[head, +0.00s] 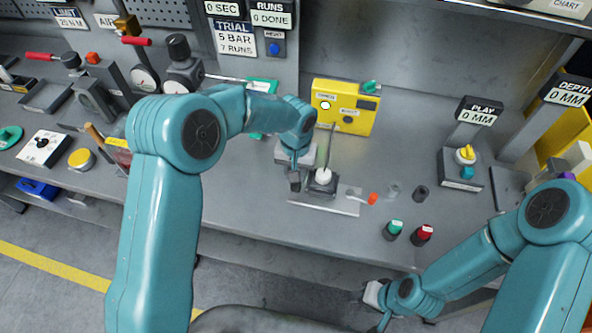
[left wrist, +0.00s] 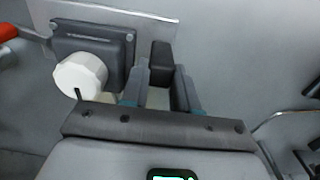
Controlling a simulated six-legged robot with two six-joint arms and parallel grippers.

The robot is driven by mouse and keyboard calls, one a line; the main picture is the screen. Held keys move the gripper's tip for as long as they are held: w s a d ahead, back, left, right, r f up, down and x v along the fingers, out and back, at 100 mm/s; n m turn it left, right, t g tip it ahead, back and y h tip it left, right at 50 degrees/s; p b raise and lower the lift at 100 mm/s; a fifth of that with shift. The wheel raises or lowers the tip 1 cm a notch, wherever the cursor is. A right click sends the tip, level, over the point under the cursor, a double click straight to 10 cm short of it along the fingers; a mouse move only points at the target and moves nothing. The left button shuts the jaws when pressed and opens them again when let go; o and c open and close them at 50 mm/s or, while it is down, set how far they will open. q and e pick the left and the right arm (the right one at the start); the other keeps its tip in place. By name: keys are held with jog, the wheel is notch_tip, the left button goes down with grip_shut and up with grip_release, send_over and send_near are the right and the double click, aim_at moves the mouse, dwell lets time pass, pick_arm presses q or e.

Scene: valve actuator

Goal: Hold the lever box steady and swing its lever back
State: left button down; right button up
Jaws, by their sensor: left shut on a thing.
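The lever box (head: 322,187) is a small dark grey box on a light metal plate (head: 342,207) on the bench. A white round knob (head: 323,175) stands over it. In the left wrist view the box (left wrist: 112,48) is left of the fingers, with the knob (left wrist: 80,76) in front of it. My left gripper (head: 294,182) is just left of the box. Its fingers (left wrist: 160,85) are shut on a dark block (left wrist: 161,55) beside the box.
A yellow tester (head: 345,108) stands behind the box. An orange-red tip (head: 372,198) is at the plate's right. Green (head: 393,229) and red (head: 422,234) buttons stand near the front edge. A yellow-knobbed unit (head: 465,165) is at right. Bare bench lies between.

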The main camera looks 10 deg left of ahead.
dwell(1.4)
jog(key=w+d+r+m+g, duration=0.1)
jog(key=w+r+g, duration=0.1)
jog(key=w+r, duration=0.1)
jog(key=w+d+r+m+g, duration=0.1)
jog(key=w+r+m+g, duration=0.1)
jog(key=w+r, duration=0.1)
jog(key=w+d+r+m+g, duration=0.2)
jog(key=w+r+g, duration=0.1)
jog(key=w+r, duration=0.1)
jog(key=shift+r, duration=0.85)
jog(key=w+r+m+y, duration=0.1)
jog(key=w+r+m, duration=0.2)
jog(key=m+t+y, duration=0.4)
jog(key=m+t, duration=0.2)
jog(key=m, duration=0.1)
send_near(373, 198)
jog(key=shift+m, duration=0.3)
jog(key=x, duration=1)
jog(key=shift+w+d+f, duration=0.1)
jog(key=shift+w+f, duration=0.25)
jog(key=shift+f, duration=0.15)
